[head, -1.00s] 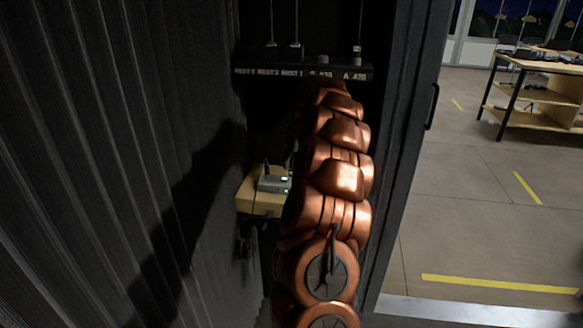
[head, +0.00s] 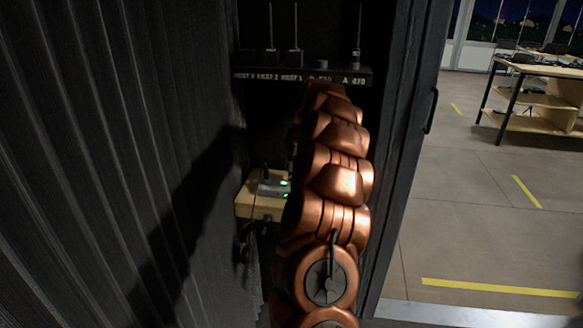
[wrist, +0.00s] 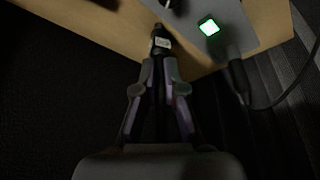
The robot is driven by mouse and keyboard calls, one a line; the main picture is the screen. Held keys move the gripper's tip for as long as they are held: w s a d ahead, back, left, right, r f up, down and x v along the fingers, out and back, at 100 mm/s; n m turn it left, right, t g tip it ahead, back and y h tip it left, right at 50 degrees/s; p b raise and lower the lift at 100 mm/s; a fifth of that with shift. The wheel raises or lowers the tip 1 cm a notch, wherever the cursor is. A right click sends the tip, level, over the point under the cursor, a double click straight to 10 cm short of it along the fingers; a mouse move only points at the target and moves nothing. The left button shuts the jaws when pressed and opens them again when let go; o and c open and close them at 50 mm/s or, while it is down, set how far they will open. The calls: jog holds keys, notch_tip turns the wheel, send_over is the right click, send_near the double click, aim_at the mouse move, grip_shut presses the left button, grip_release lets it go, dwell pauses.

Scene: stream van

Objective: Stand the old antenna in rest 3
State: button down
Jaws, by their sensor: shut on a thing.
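In the wrist view my gripper (wrist: 160,66) is shut on a dark, slim antenna (wrist: 161,43) with a pale label near its end. The held end points toward the edge of a wooden ledge; I cannot tell whether it touches it. In the head view my copper arm hides the gripper and the held antenna. The leftmost labelled place looks empty.
A grey box with green lights (head: 271,188) sits on the wooden ledge (head: 258,208), with a cable beside it in the wrist view (wrist: 240,80). A ribbed dark wall (head: 120,150) closes the left. The door frame (head: 400,150) stands right; open floor lies beyond.

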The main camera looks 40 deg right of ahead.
jog(key=shift+r, duration=0.75)
jog(key=shift+s, duration=0.1)
jog(key=shift+s+f+t+b, duration=0.15)
jog(key=shift+s+t+b, duration=0.05)
jog(key=shift+t+b, duration=0.2)
jog(key=shift+s+a+f+t+h+b, duration=0.15)
jog(key=shift+s+t+b, duration=0.2)
jog(key=shift+t, duration=0.2)
jog(key=shift+s+a+t+h+b, duration=0.15)
jog(key=shift+s+t+b, duration=0.1)
jog(key=shift+s+t, duration=0.25)
jog(key=shift+d, duration=0.1)
jog(key=shift+s+t, duration=0.1)
jog(key=shift+t, duration=0.15)
